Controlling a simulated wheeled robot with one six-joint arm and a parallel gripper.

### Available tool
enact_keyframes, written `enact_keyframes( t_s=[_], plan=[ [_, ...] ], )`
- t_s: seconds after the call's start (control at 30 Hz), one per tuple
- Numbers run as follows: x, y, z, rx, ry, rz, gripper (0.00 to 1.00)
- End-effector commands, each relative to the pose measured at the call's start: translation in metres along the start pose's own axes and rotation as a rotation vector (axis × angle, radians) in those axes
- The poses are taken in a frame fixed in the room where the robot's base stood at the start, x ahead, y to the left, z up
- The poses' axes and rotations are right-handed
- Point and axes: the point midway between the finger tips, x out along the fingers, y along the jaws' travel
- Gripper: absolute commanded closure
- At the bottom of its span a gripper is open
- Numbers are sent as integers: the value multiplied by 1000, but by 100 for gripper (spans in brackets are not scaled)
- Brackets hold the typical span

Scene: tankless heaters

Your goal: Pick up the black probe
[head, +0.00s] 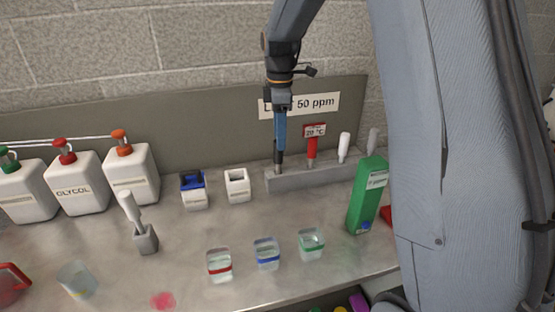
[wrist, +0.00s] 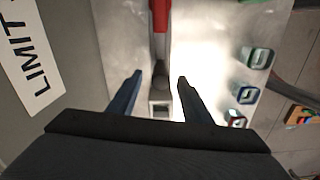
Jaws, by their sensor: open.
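The black probe (head: 279,162) stands at the left end of a long grey rack (head: 325,177) on the counter, mostly hidden by my fingers in the head view. In the wrist view a small dark grey piece (wrist: 160,82), probably the probe, lies between my fingertips. My gripper (head: 280,147) points straight down over that end of the rack. In the wrist view my gripper (wrist: 160,77) is open, with its two blue fingers on either side of the dark piece and gaps on both sides. Whether a finger touches it cannot be told.
A red probe with a display (head: 313,145), a white probe (head: 344,147) and a grey probe (head: 373,141) stand farther right in the rack. A green bottle (head: 366,199) stands before its right end. A white holder (head: 237,186) is left. Small cups (head: 267,254) stand in front.

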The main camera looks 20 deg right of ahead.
Motion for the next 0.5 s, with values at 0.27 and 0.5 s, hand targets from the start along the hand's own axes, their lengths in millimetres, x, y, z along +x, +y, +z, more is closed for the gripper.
enact_keyframes(
  t_s=[0.27,0.5],
  plan=[
    [15,3,-3,-3,0,0,55],
    [38,2,-1,0,0,-2,55]
  ],
)
